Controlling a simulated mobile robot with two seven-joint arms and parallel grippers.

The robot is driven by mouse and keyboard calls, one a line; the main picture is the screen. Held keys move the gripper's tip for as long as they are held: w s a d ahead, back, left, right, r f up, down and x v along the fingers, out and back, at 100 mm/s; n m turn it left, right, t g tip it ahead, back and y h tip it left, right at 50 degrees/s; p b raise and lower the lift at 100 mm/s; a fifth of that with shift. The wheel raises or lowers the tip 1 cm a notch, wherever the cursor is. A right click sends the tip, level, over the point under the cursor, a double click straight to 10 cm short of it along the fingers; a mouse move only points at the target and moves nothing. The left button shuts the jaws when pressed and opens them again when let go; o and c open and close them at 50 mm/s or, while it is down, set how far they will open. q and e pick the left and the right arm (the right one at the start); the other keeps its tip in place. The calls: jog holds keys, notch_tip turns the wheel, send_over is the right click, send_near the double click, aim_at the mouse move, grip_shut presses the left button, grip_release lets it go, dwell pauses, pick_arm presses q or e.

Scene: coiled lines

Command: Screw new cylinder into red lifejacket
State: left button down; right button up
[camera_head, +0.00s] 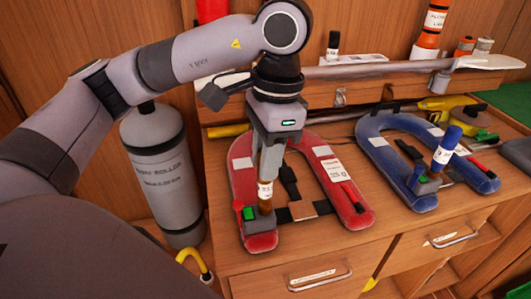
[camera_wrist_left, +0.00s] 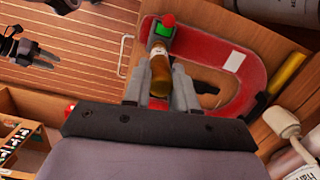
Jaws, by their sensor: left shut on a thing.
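The red lifejacket (camera_head: 358,213) lies flat on the wooden counter, a horseshoe shape with its open end toward me. Its grey inflator head, with a green tab (camera_head: 249,213) and a red part, sits on the left lobe. My left gripper (camera_head: 267,178) points down over that lobe, shut on a brown cylinder (camera_head: 265,205) with a white label. In the left wrist view the brown cylinder (camera_wrist_left: 160,76) lies between my fingers (camera_wrist_left: 158,95). Its labelled end meets the inflator head (camera_wrist_left: 158,32); I cannot tell whether the thread is engaged.
A grey tank (camera_head: 160,170) stands left of the counter. A shelf with a long bar runs behind. In the left wrist view, a dark pronged thing (camera_wrist_left: 30,48) may be my right gripper.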

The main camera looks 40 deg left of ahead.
pick_arm(q)
jog(key=c, duration=0.5)
grip_release()
notch_tip(320, 180, up, 5)
jog(key=p, duration=0.4)
jog(key=shift+r, duration=0.1)
jog(key=shift+w+d+r, duration=0.1)
jog(key=shift+r, duration=0.5)
jog(key=shift+w+d+r, duration=0.1)
jog(key=shift+w+r, duration=0.05)
jog(key=shift+r, duration=1.3)
jog(key=shift+w+d+r, duration=0.1)
jog(key=shift+r, duration=1.3)
